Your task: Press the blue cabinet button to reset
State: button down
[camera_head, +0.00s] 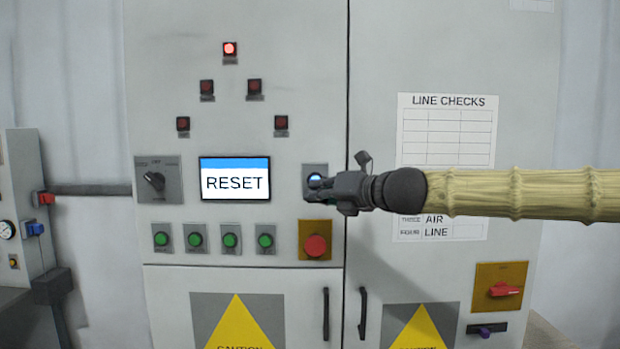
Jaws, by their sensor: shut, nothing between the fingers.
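The blue button (314,180) sits on a grey plate at the right of the cabinet's (300,90) left door, and only part of it shows. My gripper (312,190) is shut and empty, right in front of the button, and covers its lower right part. I cannot tell whether the fingertips touch the button. The screen (235,179) to the left of the button reads RESET under a blue band. My arm comes in from the right.
A red emergency button (316,245) on a yellow plate is just below my gripper. Several green buttons (195,239) and a rotary switch (155,181) are to the left. A red lamp (230,48) glows at the top. Door handles (326,314) stick out lower down.

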jog(key=shift+w, duration=1.6)
jog(key=shift+w+p, duration=0.15)
jog(key=shift+p, duration=0.15)
jog(key=shift+w, duration=0.3)
jog(key=shift+w, duration=0.35)
dwell(1.0)
jog(key=shift+s, duration=0.15)
dwell(0.3)
jog(key=shift+s, duration=0.7)
jog(key=shift+b, duration=0.35)
jog(key=shift+s+b, duration=1.05)
jog(key=shift+s, duration=1.45)
